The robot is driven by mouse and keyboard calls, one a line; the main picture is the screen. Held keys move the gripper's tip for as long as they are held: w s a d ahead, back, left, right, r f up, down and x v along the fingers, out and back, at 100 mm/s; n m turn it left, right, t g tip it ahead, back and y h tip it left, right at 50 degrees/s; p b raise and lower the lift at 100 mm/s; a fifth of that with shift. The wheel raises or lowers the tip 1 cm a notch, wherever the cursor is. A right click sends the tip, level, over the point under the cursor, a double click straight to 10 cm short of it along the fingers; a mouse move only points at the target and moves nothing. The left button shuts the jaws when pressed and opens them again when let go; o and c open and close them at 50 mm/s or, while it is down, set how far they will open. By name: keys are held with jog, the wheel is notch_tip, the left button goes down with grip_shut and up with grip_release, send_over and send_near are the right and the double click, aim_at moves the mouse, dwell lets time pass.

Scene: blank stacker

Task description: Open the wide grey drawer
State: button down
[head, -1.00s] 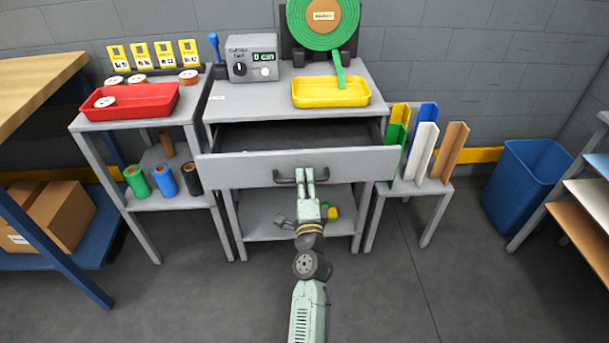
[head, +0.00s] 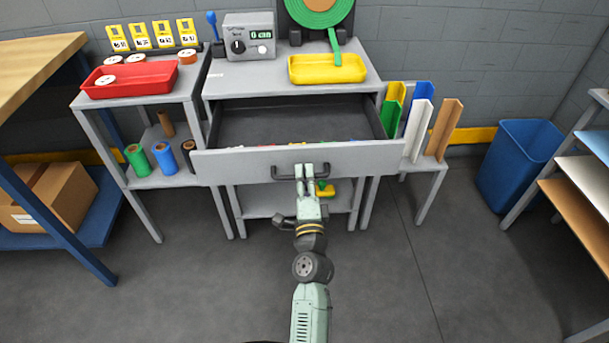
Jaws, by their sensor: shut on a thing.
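The wide grey drawer (head: 228,166) stands pulled out from the grey workbench (head: 222,86), under its top. Its dark inside shows, with several small coloured items just behind the front panel, mostly hidden by it. A dark bar handle (head: 283,174) sits at the middle of the drawer front. My gripper (head: 304,172) is at this handle, with its fingers shut on the bar. My arm reaches up to it from the bottom of the picture.
A yellow tray (head: 328,74) and a control box (head: 249,37) stand on the bench. A red tray (head: 128,80) is on the left side table. Upright coloured profiles stand on the right stand, beside a blue bin (head: 521,160). The floor in front is clear.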

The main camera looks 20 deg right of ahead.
jog(key=c, duration=1.7)
grip_release()
jog(key=shift+o, duration=0.2)
jog(key=shift+r, duration=0.1)
